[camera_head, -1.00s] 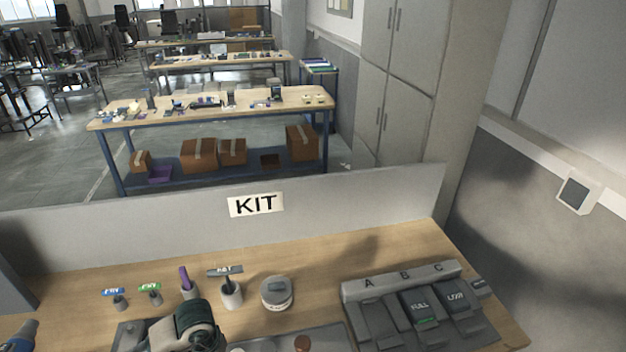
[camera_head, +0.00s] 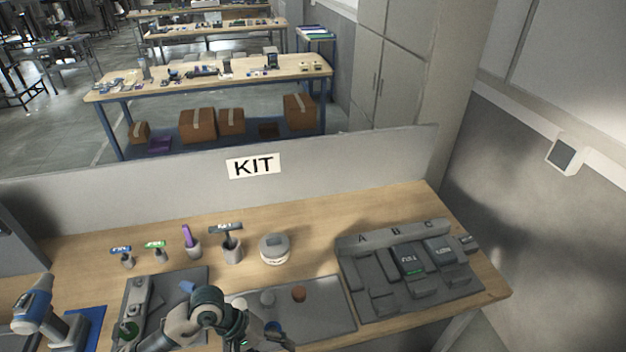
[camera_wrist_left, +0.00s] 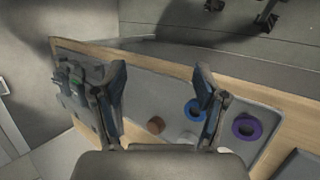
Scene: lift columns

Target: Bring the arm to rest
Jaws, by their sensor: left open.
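My left arm (camera_head: 212,312) comes in from the bottom of the head view and reaches over the wooden workbench (camera_head: 330,215). Its gripper is small and partly hidden behind the arm there. In the left wrist view my left gripper (camera_wrist_left: 160,72) has its two fingers spread, with nothing between them. Below the fingers is a grey tray (camera_wrist_left: 150,92) with a brown round piece (camera_wrist_left: 155,125), a blue ring (camera_wrist_left: 195,111) beside the right finger and a purple ring (camera_wrist_left: 246,126). The fingers look raised above these pieces. My right gripper is not in view.
A grey unit marked A, B, C (camera_head: 410,270) stands at the right of the bench. Small labelled holders (camera_head: 232,245) and a round container (camera_head: 275,249) line the back, before the KIT panel (camera_head: 340,160). A blue and grey power tool (camera_head: 38,305) stands at left.

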